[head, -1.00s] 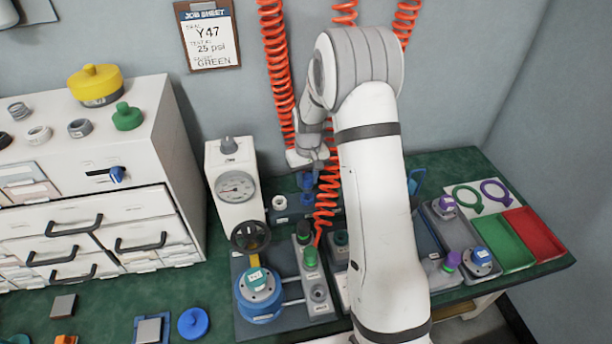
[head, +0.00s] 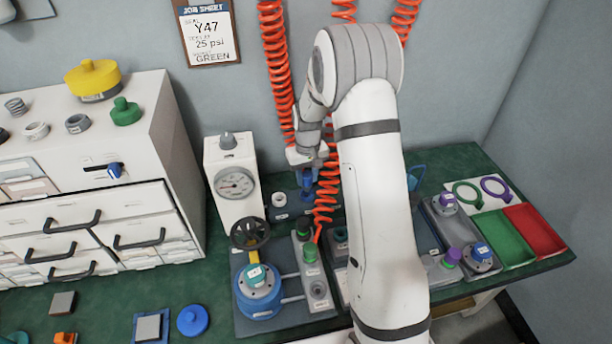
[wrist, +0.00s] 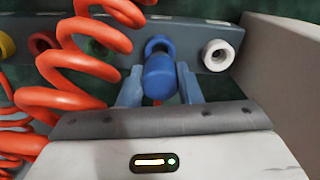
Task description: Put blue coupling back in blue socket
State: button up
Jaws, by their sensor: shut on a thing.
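My gripper (wrist: 158,92) is shut on the blue coupling (wrist: 159,76), which sits between its two blue-grey fingers. The blue socket (wrist: 157,44) shows as a blue ring on the grey rail, directly beyond the coupling's far end. The coupling overlaps the socket's lower part in the wrist view, so I cannot tell whether they touch or how deep it sits. In the head view my gripper (head: 306,175) is low at the back of the bench, with blue showing under it; the arm and an orange coil partly hide the spot.
A white socket (wrist: 219,54) sits right of the blue one; green (wrist: 96,47) and red (wrist: 42,42) sockets are left. An orange coiled hose (wrist: 85,60) hangs close to the gripper's left. A gauge box (head: 236,182) stands left of the rail.

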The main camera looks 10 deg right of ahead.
jog(key=shift+f+b, duration=0.95)
jog(key=shift+f, duration=0.45)
jog(key=o, duration=1.1)
notch_tip(320, 180, up, 8)
jog(key=shift+f+p, duration=0.1)
jog(key=shift+p, duration=0.2)
